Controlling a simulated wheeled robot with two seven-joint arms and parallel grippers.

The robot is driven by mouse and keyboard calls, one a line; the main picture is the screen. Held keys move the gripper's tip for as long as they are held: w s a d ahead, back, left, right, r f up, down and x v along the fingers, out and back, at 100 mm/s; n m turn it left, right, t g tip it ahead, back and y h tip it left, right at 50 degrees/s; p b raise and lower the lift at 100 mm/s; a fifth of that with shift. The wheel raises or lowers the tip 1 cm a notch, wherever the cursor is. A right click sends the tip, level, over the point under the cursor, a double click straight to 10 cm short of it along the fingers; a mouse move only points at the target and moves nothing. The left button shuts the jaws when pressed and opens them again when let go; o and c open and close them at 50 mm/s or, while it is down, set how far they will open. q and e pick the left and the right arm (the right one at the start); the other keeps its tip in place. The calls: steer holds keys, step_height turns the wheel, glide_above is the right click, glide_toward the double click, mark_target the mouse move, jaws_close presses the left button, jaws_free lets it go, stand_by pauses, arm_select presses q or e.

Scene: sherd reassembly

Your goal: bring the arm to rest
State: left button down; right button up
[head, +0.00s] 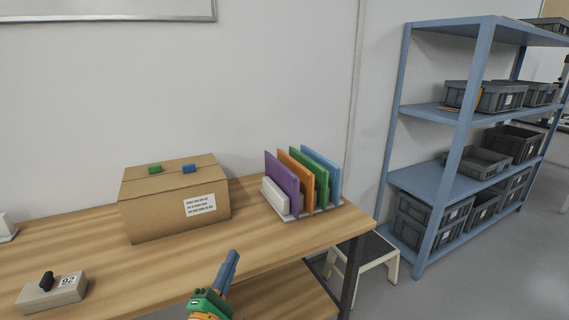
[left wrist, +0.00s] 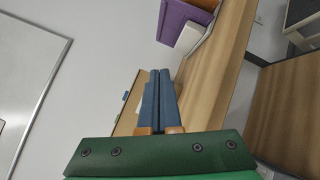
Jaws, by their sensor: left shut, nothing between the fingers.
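My left gripper (head: 229,270) comes in at the bottom middle of the head view, at the table's front edge. Its blue fingers are together with nothing between them, and they also show in the left wrist view (left wrist: 160,82). In the head view it is apart from the cardboard box and the folders behind it. My right gripper is in neither view.
A cardboard box (head: 165,214) with a green and a blue block on top stands on the wooden table (head: 130,268). Upright coloured folders (head: 284,182) stand at its right end. A numbered block (head: 38,296) lies front left. A blue shelf (head: 438,178) and step stool (head: 375,250) are right.

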arm_select(q)
steer(key=s+d+f+m+g+h, duration=0.2)
steer(key=s+d+f+m+g, duration=0.25)
steer(key=s+f+m, duration=0.35)
steer(key=s+d+f+m+g+h, duration=0.25)
steer(key=s+f+m+g, duration=0.3)
steer(key=m, duration=0.35)
steer(key=s+a+f+m+g+y, duration=0.3)
steer(key=s+a+m, duration=0.1)
steer(key=s, duration=0.3)
steer(key=s+a+f+m+g+y, duration=0.3)
steer(key=s+a, duration=0.1)
steer(key=s, duration=0.4)
step_height(320, 180, down, 16)
steer(key=s+r+g, duration=0.1)
steer(key=s, duration=0.1)
steer(key=s+a+f+g, duration=0.2)
steer(key=s+f, duration=1)
step_height(320, 180, up, 14)
steer(key=p, duration=1.3)
steer(key=shift+s+p, duration=0.15)
steer(key=shift+p, duration=0.2)
steer(key=shift+y, duration=0.25)
